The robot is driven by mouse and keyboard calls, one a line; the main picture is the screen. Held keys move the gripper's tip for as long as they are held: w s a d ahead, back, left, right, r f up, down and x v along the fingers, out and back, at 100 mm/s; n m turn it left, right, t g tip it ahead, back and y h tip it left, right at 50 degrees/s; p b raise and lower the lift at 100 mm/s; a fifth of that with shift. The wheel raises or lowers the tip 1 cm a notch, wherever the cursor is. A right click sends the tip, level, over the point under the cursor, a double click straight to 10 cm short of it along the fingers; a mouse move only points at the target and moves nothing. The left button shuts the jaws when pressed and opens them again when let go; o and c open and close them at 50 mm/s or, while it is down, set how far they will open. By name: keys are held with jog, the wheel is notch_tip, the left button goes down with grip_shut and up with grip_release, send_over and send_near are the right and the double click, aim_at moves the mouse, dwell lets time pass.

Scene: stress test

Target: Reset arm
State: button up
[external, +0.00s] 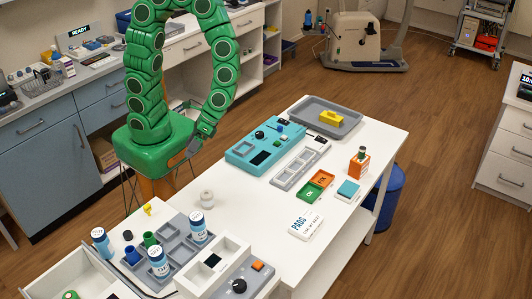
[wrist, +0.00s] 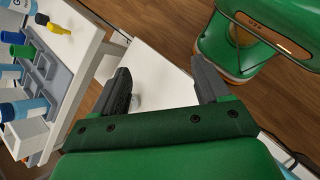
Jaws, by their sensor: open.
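My gripper (external: 193,148) hangs at the end of my green arm, close beside the arm's green base in the external view. A small white round object (external: 207,198) stands on the table below and apart from my gripper. It shows partly behind the left finger in the wrist view (wrist: 136,102). My arm is bent in a high arch.
A grey tray (external: 179,248) with blue-labelled bottles stands at front left, near an open drawer (external: 82,276). Blue-grey cabinets (external: 45,160) stand behind my arm.

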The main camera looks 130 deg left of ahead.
jog(key=s+a+r+m+t+y, duration=0.1)
jog(key=s+a+r+m+y, duration=0.55)
jog(key=a+r+y, duration=0.2)
jog(key=s+d+r+m+h, duration=0.1)
jog(key=s+d+r, duration=0.3)
jog(key=s, duration=0.1)
jog(key=shift+d+r+t, duration=0.25)
jog(key=shift+d+t, duration=0.05)
jog(key=shift+m+h, duration=0.25)
dwell(0.3)
